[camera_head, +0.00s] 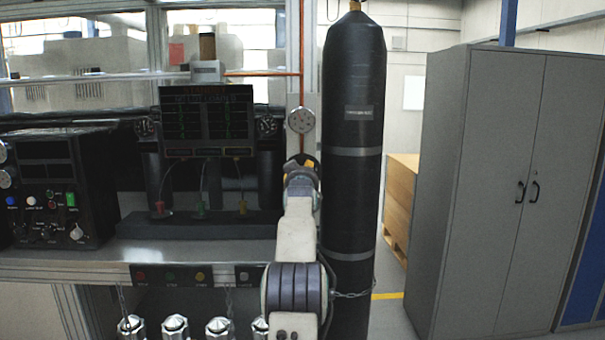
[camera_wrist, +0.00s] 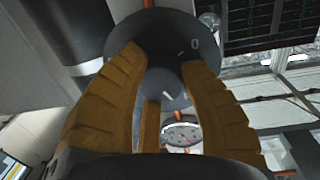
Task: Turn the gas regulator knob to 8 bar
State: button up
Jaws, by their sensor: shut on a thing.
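The regulator knob (camera_wrist: 160,86) is a dark round piece with a short white mark, between the yellow-brown fingers of my gripper (camera_wrist: 163,65) in the wrist view. My gripper is shut on it. Behind the knob is a wider dark dial disc (camera_wrist: 168,30) with a "0" and small marks; most of its scale is hidden or unreadable. A round pressure gauge (camera_wrist: 180,133) shows partly behind the fingers. In the head view the gauge (camera_head: 301,120) sits on an upright plate just above my gripper (camera_head: 301,162), which hides most of the knob. Its needle reading is too small to tell.
A tall black gas cylinder (camera_head: 352,190) stands close right of my arm, with a chain (camera_head: 350,295) low down. A display panel (camera_head: 207,120) and a black instrument box (camera_head: 50,190) are on the bench at left. A grey cabinet (camera_head: 500,190) stands at right.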

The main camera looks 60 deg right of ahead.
jog(key=m, duration=0.3)
jog(key=r+m+p, duration=0.1)
jog(key=m, duration=0.2)
dwell(0.6)
jog(key=o, duration=1.2)
jog(key=shift+f, duration=0.3)
jog(key=shift+f, duration=0.1)
jog(key=v, duration=1.2)
jog(key=shift+r, duration=0.25)
